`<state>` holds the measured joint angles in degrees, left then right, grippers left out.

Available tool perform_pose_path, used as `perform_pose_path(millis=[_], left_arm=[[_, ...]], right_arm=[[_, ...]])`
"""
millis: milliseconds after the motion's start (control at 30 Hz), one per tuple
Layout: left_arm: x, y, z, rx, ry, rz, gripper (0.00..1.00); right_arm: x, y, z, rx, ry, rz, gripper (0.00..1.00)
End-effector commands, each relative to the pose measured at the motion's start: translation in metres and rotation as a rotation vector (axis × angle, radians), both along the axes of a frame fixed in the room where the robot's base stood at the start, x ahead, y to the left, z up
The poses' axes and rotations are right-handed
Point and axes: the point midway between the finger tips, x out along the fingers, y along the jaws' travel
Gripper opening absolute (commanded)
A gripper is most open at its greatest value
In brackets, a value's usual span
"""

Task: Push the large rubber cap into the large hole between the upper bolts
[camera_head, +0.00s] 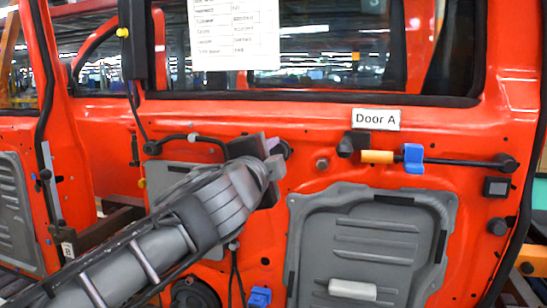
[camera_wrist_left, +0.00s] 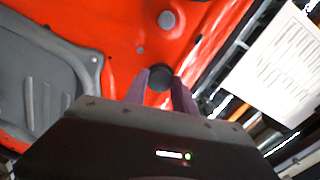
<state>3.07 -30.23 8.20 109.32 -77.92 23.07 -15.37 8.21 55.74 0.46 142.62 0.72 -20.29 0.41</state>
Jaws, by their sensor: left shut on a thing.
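My left gripper (camera_head: 281,152) reaches in from the left, with its tips close to the red door (camera_head: 300,118) in the head view. In the left wrist view its two purple fingers are shut on a dark round rubber cap (camera_wrist_left: 159,77), which sits between the tips in front of the red panel. The cap is hidden behind the gripper in the head view. A round grey bolt (camera_head: 322,163) is on the panel just right of the gripper. The large hole cannot be made out. Whether the cap touches the panel I cannot tell. My right gripper is not in view.
A "Door A" label (camera_head: 376,118) is above a rod with an orange sleeve (camera_head: 377,157) and a blue clip (camera_head: 413,158). A grey door panel (camera_head: 370,235) lies below right. A paper sheet (camera_head: 235,35) hangs in the window. A blue connector (camera_head: 260,297) hangs below.

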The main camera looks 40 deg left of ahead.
Motion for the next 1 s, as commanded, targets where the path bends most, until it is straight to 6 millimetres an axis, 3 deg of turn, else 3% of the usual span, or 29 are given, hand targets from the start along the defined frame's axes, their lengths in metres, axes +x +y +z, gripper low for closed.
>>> perform_pose_path(millis=[1000], left_arm=[[0.0059, 0.0023, 0.0005, 0.0, 0.0, 0.0, 0.0]], right_arm=[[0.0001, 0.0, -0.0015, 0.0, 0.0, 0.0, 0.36]])
